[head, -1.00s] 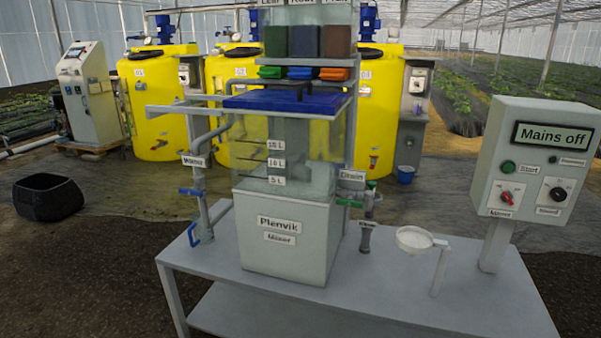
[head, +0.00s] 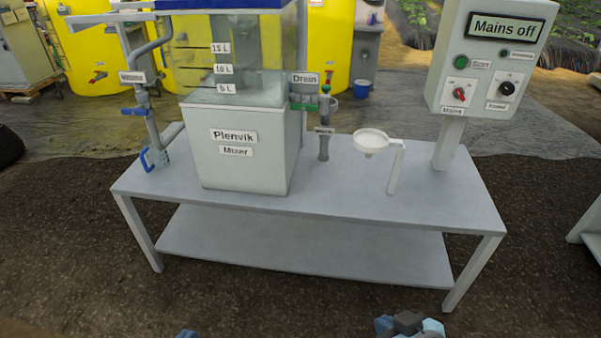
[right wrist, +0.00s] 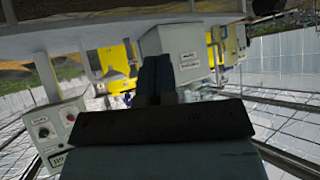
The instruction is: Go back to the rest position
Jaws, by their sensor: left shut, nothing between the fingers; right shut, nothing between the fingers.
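My left gripper (head: 187,334) shows only as a small blue piece at the bottom edge of the head view, shut and empty. My right gripper (head: 409,324) is at the bottom edge, right of centre, in front of the bench and apart from it. In the right wrist view the right gripper's dark fingers (right wrist: 153,80) are together with nothing held. That view is upside down, with the mixer and control panel beyond the fingers.
The grey bench (head: 330,205) carries the Plenvik mixer (head: 245,150), a drain valve (head: 325,105), a white funnel on a stand (head: 371,140) and a control panel (head: 490,60) reading "Mains off". Yellow tanks (head: 330,45) stand behind. The dark floor (head: 70,255) around the bench's front is clear.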

